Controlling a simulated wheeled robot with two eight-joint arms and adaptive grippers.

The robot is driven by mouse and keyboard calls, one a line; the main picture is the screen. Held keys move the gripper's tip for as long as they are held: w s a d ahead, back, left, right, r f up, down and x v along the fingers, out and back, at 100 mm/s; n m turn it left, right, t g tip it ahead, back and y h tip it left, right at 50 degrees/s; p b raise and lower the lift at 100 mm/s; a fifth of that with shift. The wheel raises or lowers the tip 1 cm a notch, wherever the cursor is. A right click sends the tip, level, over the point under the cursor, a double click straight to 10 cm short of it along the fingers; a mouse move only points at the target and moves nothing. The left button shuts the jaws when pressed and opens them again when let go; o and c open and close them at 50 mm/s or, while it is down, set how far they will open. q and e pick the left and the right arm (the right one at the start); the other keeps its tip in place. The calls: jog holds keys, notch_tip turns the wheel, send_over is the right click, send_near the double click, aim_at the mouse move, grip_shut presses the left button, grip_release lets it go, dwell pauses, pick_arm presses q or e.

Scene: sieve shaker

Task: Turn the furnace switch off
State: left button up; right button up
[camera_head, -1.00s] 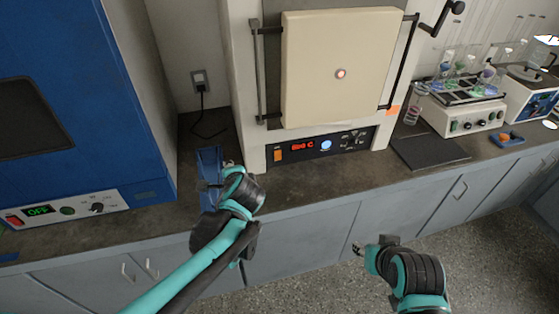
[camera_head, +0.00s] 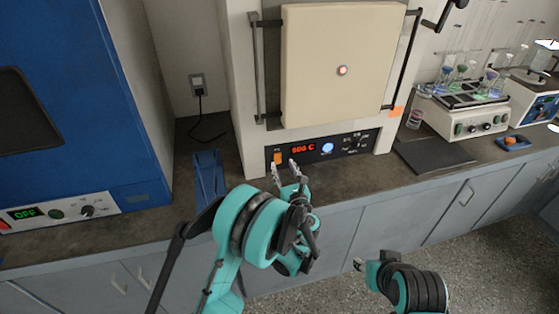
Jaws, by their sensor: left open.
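The furnace (camera_head: 338,75) is a cream-coloured box with its door shut. Its black control panel (camera_head: 345,146) shows a red "600 C" readout. The orange furnace switch (camera_head: 277,158) is at the left end of the panel and looks lit. My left gripper (camera_head: 285,168) is open, its two fingertips just below and right of the switch, close to the panel. I cannot tell whether a finger touches the panel. My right gripper (camera_head: 360,264) is low in front of the cabinets, away from the furnace; its fingers are too small to read.
A blue oven (camera_head: 70,100) with an "OFF" display stands at left. A blue stand (camera_head: 208,178) sits on the counter between it and the furnace. A dark mat (camera_head: 430,155) and a shaker with flasks (camera_head: 467,112) are at right. A wall outlet (camera_head: 197,84) has a plugged cord.

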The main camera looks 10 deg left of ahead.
aim_at(278, 154)
pick_arm(q)
jog(key=b+x, duration=0.1)
jog(key=x, duration=0.4)
jog(key=shift+w+a, duration=0.1)
jog(key=shift+w, duration=0.15)
grip_shut()
